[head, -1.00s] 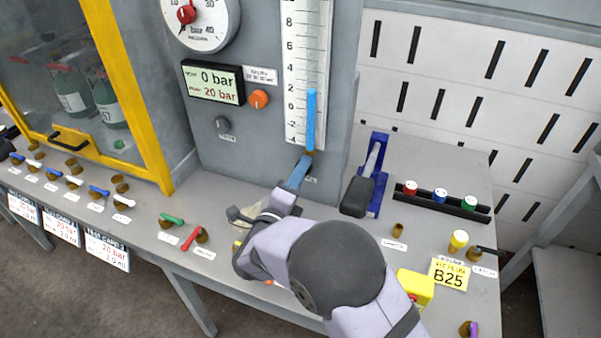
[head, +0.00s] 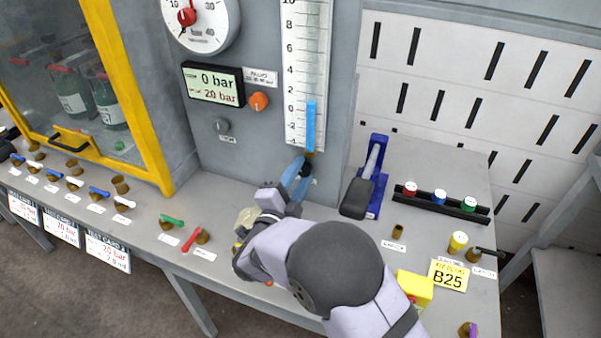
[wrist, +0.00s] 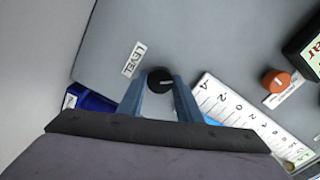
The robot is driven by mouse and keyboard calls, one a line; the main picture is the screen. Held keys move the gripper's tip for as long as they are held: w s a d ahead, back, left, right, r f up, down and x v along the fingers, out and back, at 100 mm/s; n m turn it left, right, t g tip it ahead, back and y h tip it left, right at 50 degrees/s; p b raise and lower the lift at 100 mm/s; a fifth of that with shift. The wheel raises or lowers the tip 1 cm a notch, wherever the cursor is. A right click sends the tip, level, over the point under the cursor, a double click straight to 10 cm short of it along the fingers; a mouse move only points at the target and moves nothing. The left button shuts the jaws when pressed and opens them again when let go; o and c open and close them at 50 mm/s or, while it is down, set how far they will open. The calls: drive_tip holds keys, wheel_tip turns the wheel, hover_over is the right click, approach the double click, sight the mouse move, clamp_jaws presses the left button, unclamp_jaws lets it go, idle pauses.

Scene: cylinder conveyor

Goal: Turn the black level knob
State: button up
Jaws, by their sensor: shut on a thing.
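The black level knob (wrist: 160,80) is on the grey panel beside a small LEVEL label (wrist: 133,59) in the wrist view. My gripper (wrist: 160,88) has its two blue fingers on either side of the knob and is shut on it. In the head view my gripper (head: 300,170) reaches the panel just under the scale, and the knob is a small dark spot mostly hidden by the fingers. Above it, a blue column (head: 311,125) stands in front of the white scale (head: 303,60), its top a little above the 0 mark.
An orange knob (head: 259,101) and a digital display (head: 212,84) are left of the scale. A blue lever device (head: 378,175) stands close to the right of my gripper. Red and green handled valves (head: 190,239) (head: 172,220) line the bench at left.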

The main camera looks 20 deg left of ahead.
drive_tip(key=shift+n+p, duration=0.35)
drive_tip(key=shift+n, duration=0.95)
drive_tip(key=o, duration=1)
drive_tip(key=shift+o, duration=0.2)
drive_tip(key=shift+s, duration=0.1)
drive_tip(key=s+b, duration=0.1)
drive_tip(key=s, duration=0.6)
drive_tip(key=shift+s, duration=0.1)
